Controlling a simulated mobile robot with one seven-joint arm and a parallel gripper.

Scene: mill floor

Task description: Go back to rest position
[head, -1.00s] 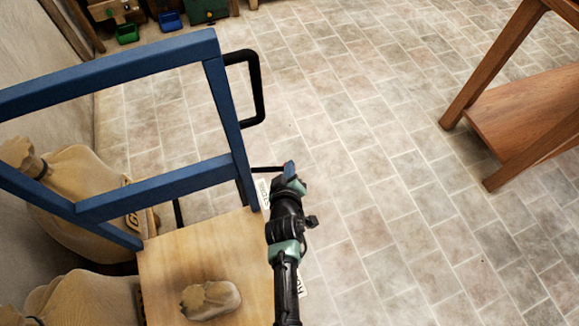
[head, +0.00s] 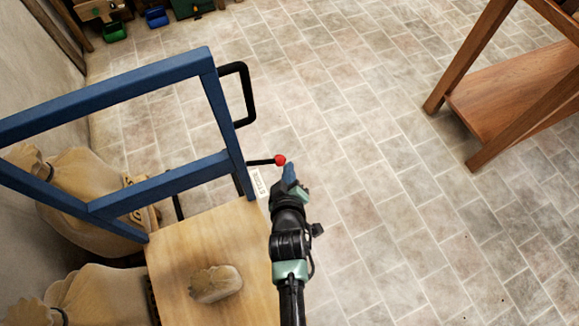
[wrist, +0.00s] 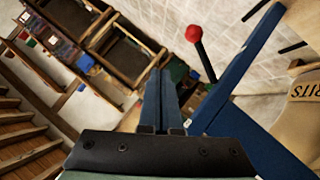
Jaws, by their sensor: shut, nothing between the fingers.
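My gripper (head: 289,174) is at the right edge of the blue-framed cart (head: 152,188), with its blue fingers closed together and empty. In the wrist view my gripper (wrist: 161,75) points past the cart frame toward the shelves. A black lever with a red knob (head: 280,160) sticks out from the cart's side, just beyond and left of the fingertips. The red knob (wrist: 194,33) also shows in the wrist view, to the right of the fingers and apart from them.
A small sack (head: 215,284) lies on the cart's wooden deck (head: 180,245). Large sacks (head: 90,200) stand by the left wall. A wooden table (head: 510,100) stands at right. Green and blue bins (head: 156,17) are at the back. Tiled floor between is clear.

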